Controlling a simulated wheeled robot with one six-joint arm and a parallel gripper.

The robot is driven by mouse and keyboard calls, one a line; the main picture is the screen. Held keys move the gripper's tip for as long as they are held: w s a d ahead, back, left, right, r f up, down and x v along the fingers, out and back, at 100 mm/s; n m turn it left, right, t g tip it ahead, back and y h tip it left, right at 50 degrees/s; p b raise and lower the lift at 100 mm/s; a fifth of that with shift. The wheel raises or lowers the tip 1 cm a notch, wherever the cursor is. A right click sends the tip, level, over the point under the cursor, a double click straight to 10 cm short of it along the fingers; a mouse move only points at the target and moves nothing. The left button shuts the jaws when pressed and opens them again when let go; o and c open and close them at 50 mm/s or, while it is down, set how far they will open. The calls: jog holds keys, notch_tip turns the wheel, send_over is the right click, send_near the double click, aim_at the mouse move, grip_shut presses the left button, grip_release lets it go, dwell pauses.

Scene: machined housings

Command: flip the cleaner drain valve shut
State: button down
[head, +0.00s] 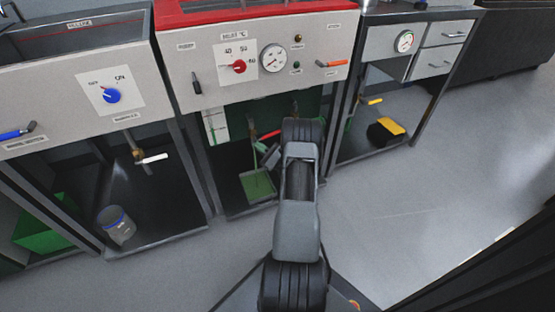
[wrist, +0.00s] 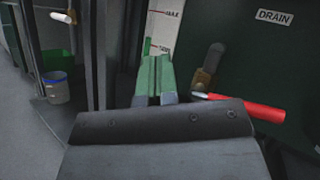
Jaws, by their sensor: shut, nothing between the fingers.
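The drain valve's red lever (wrist: 245,106) lies nearly level in the wrist view, its free end pointing right and slightly down. Its brass body (wrist: 204,78) sits at the lever's left end, on a dark pipe. A DRAIN label (wrist: 275,16) is on the dark green wall above right. My gripper (wrist: 156,62) is shut and empty, left of the valve, with a gap between its fingertips and the brass body in the picture. In the head view my gripper (head: 268,156) reaches under the red-topped station, with a bit of red lever (head: 269,135) beside it; my arm hides part of this area.
A level strip (wrist: 163,28) marked MAX stands behind my gripper. A green tray (head: 258,186) lies on the station's lower shelf. Frame posts (head: 340,125) flank the opening. The left bay holds a jar (head: 117,225) and a white-handled valve (head: 152,158). The floor at right is clear.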

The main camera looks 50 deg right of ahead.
jog(key=s+d+f+m+h+b, duration=0.2)
jog(key=s+d+f+m+h, duration=0.2)
jog(key=f+h, duration=0.2)
jog(key=s+d+f+m+t+h+b, duration=0.1)
jog(key=s+d+f+m+h, duration=0.3)
jog(key=f, duration=0.4)
jog(key=d+h+b, duration=0.1)
jog(key=h, duration=0.1)
jog(key=shift+d+f+h, duration=0.2)
jog(key=shift+h, duration=0.2)
jog(key=shift+w+a, duration=0.1)
jog(key=shift+w, duration=0.05)
